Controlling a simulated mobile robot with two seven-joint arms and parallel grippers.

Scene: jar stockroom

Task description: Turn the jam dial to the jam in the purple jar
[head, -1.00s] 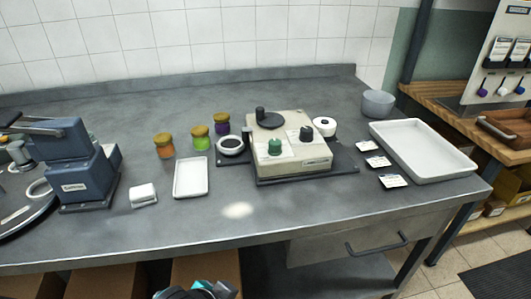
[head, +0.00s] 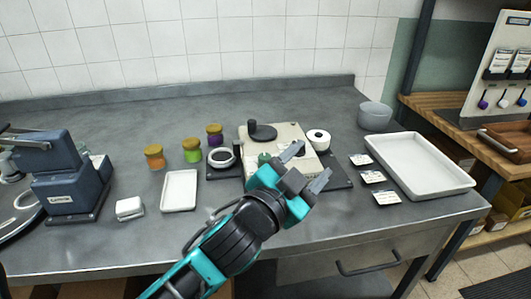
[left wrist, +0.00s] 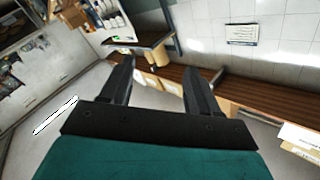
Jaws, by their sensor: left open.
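A beige machine box (head: 290,133) stands on the metal table, with a black crank (head: 262,131) on top and a green knob (head: 264,158) on its front part. The black knob seen earlier is hidden behind my left gripper. The purple jar (head: 214,137) with a gold lid stands left of the machine, beside a green jar (head: 192,153) and an orange jar (head: 154,160). My left gripper (head: 306,166) is open and empty in front of the machine; contact cannot be told. In the left wrist view its two fingers (left wrist: 158,68) are apart with nothing between them. My right gripper is not in view.
White trays stand left (head: 179,191) and right (head: 448,180) of the machine. Several label cards (head: 372,177) lie beside it. A white roll (head: 319,139) and a grey bowl (head: 375,114) are at right. A blue-grey device (head: 66,186) stands at left.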

